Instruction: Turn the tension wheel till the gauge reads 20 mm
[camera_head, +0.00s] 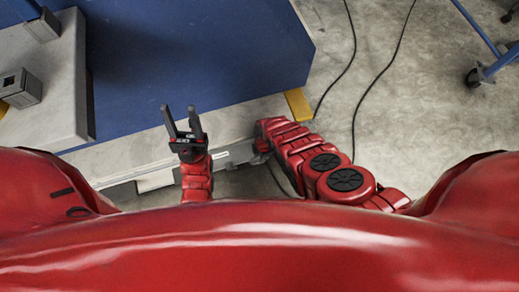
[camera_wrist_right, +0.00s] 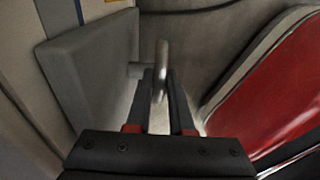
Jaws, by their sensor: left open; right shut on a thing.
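In the right wrist view, the tension wheel (camera_wrist_right: 162,58) shows as a narrow grey metal rim, seen nearly edge-on. A short shaft joins it to a grey block (camera_wrist_right: 85,85) on the left. My right gripper (camera_wrist_right: 160,78) is shut on the wheel, with one finger on each side of its rim. I cannot make out a gauge or a reading.
A blue bench top (camera_head: 190,50) fills the upper left of the head view. A light grey plate (camera_head: 60,110) with a small grey box (camera_head: 20,88) lies at the left. Black cables (camera_head: 352,45) cross the concrete floor at right, near a blue wheeled frame (camera_head: 490,70).

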